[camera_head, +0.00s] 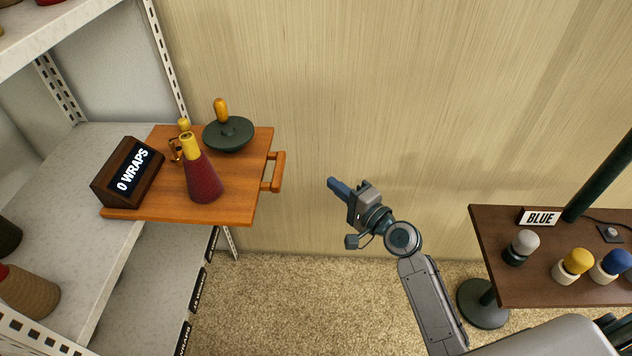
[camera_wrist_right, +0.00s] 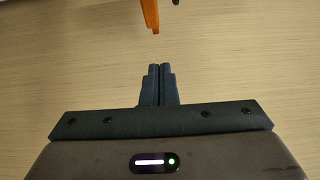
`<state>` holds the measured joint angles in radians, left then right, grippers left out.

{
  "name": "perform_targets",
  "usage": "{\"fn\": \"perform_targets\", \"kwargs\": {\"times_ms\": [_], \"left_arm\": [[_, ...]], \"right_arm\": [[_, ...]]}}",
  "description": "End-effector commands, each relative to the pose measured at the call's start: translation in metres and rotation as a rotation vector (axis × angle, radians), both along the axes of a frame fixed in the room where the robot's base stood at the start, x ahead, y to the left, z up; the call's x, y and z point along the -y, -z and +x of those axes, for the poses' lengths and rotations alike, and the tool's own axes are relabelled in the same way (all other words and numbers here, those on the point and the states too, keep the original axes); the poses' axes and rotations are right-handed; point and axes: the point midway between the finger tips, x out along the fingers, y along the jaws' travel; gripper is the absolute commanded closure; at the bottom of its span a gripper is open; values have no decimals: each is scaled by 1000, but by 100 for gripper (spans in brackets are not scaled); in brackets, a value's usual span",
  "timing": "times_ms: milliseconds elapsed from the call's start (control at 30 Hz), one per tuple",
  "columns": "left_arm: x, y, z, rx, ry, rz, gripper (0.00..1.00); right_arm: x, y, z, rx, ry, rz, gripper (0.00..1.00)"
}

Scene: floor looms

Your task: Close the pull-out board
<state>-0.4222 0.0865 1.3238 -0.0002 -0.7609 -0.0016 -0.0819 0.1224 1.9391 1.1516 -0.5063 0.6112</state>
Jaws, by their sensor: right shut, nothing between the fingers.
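The pull-out board (camera_head: 236,195) is an orange-brown wooden board that sticks out to the right from the grey shelf in the head view. A wooden handle (camera_head: 276,172) is on its right edge. My right gripper (camera_head: 333,184) is shut and empty, to the right of the handle and apart from it. In the right wrist view its two blue fingertips (camera_wrist_right: 160,68) are together, and an orange wooden piece, seemingly the handle (camera_wrist_right: 150,14), shows at the top edge. My left gripper is not in view.
On the board are a dark red cone with a yellow top (camera_head: 203,178), a dark green disc with a knob (camera_head: 229,134) and a "0 WRAPS" sign (camera_head: 129,172). A brown table (camera_head: 545,290) with several capped pegs stands at right. Bare carpet (camera_head: 300,310) lies between.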

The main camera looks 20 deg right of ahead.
Motion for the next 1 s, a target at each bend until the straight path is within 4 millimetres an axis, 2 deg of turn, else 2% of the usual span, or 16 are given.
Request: {"fn": "perform_targets", "kwargs": {"times_ms": [467,700,1000], "left_arm": [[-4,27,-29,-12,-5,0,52],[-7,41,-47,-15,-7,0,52],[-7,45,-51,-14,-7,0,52]], "right_arm": [[-46,-2,84,-2,1,1,100],[-74,-1,91,-1,2,-2,100],[-79,1,93,-2,2,-3,100]]}}
